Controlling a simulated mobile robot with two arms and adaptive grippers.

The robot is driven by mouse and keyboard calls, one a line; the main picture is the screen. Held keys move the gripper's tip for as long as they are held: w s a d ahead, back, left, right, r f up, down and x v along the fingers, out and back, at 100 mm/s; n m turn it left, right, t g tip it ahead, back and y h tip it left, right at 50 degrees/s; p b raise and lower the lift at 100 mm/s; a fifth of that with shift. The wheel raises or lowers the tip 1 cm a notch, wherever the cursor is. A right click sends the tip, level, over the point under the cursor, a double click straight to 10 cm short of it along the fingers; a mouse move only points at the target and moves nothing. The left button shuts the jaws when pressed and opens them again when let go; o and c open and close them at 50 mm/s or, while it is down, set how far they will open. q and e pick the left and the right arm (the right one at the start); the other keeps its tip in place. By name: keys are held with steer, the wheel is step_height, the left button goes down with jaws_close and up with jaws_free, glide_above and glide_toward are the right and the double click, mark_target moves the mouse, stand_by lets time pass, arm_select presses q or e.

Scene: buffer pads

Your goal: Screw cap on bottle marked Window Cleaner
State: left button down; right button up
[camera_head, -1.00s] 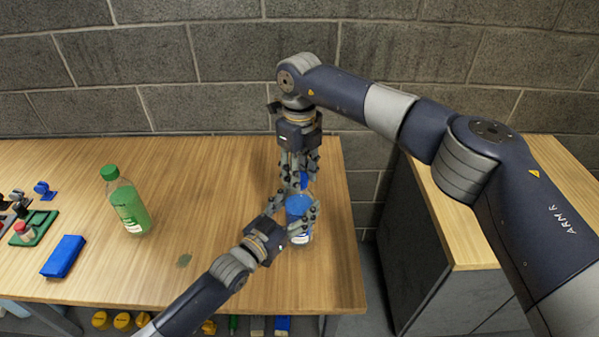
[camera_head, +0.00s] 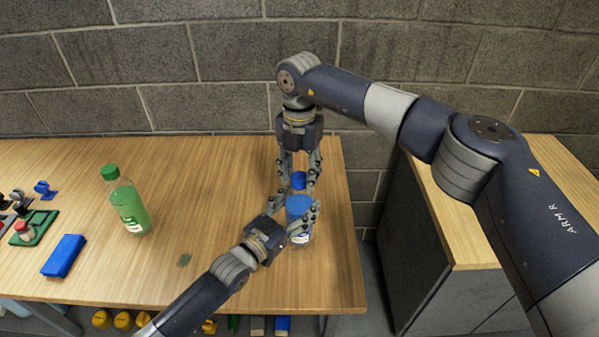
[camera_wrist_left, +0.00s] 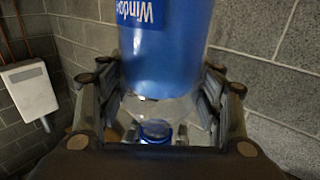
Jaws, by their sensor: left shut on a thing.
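The Window Cleaner bottle (camera_head: 299,207) stands near the right end of the table, with a blue body and a pale lower part. In the left wrist view its blue body (camera_wrist_left: 165,45) carries the upside-down letters "Windo" and ends in a clear shoulder. My left gripper (camera_head: 300,222) is shut around the bottle from the front left. A blue cap (camera_head: 299,180) shows at the bottle's neck end, and also beyond the clear shoulder in the wrist view (camera_wrist_left: 155,131). How tightly it sits cannot be told. My right gripper (camera_head: 298,182) points down with fingers spread on both sides of the cap.
A green bottle (camera_head: 129,203) with a green cap stands left on the table. A blue block (camera_head: 64,256) and a green tray (camera_head: 34,228) lie farther left. The table's middle is mostly clear. A brick wall (camera_head: 200,60) rises behind; a gap separates the right-hand cabinet.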

stand_by(0.3)
steer(key=shift+r, duration=2.25)
steer(key=shift+c, duration=0.3)
steer(key=n, duration=0.2)
steer(key=r+n, duration=0.1)
steer(key=n, duration=0.4)
steer(key=r+n, duration=0.1)
steer(key=n, duration=0.1)
steer(key=shift+n, duration=0.4)
steer(key=n, duration=0.2)
steer(key=r+n, duration=0.1)
steer(key=n, duration=0.1)
steer(key=shift+n, duration=0.3)
steer(key=n, duration=0.4)
steer(key=shift+r, duration=0.25)
